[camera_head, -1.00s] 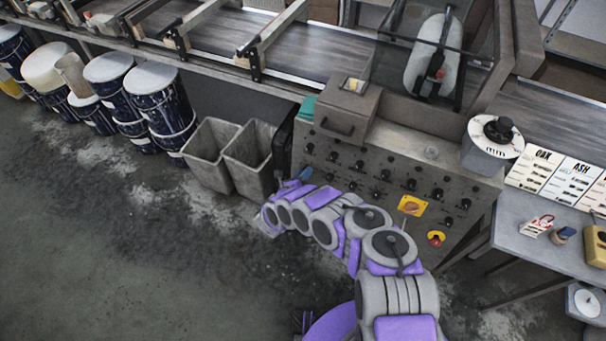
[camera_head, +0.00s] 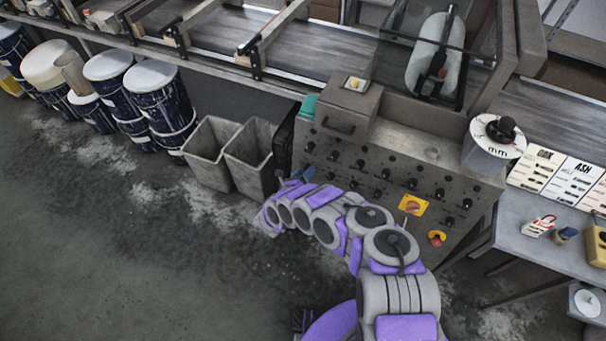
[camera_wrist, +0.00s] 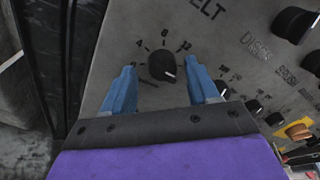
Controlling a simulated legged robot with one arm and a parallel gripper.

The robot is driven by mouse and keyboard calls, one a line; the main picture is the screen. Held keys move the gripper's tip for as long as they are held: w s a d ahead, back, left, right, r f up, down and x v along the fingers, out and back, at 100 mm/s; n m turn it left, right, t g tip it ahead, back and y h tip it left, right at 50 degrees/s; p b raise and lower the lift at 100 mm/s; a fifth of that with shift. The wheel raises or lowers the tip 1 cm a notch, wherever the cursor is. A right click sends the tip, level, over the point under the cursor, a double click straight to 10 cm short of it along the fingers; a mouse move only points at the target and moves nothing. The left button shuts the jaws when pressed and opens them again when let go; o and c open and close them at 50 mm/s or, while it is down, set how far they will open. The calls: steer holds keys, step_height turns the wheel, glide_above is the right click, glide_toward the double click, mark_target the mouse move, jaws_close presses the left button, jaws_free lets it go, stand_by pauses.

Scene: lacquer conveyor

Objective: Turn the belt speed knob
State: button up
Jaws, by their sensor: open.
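The belt speed knob (camera_wrist: 163,66) is a round black knob with a pale pointer mark, on a grey panel under the letters "ELT" in the wrist view. Scale numbers ring its upper side, and the pointer is toward the lower right. My gripper (camera_wrist: 162,72) is open, with one blue finger to the left of the knob and one to the right. Gaps show between the fingers and the knob, so it is not gripped. In the head view my gripper (camera_head: 298,177) is at the lower left of the control panel (camera_head: 400,170); the arm hides part of the panel there.
More black knobs (camera_wrist: 294,25) sit to the right on the panel. A yellow switch plate (camera_head: 412,206) and a red button (camera_head: 437,238) are lower right. Two grey bins (camera_head: 212,155) stand left of the panel. A table (camera_head: 520,225) is at right.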

steer(key=p+v, duration=0.2)
steer(key=v, duration=1.5)
steer(key=shift+s+a, duration=0.15)
steer(key=shift+f, duration=0.1)
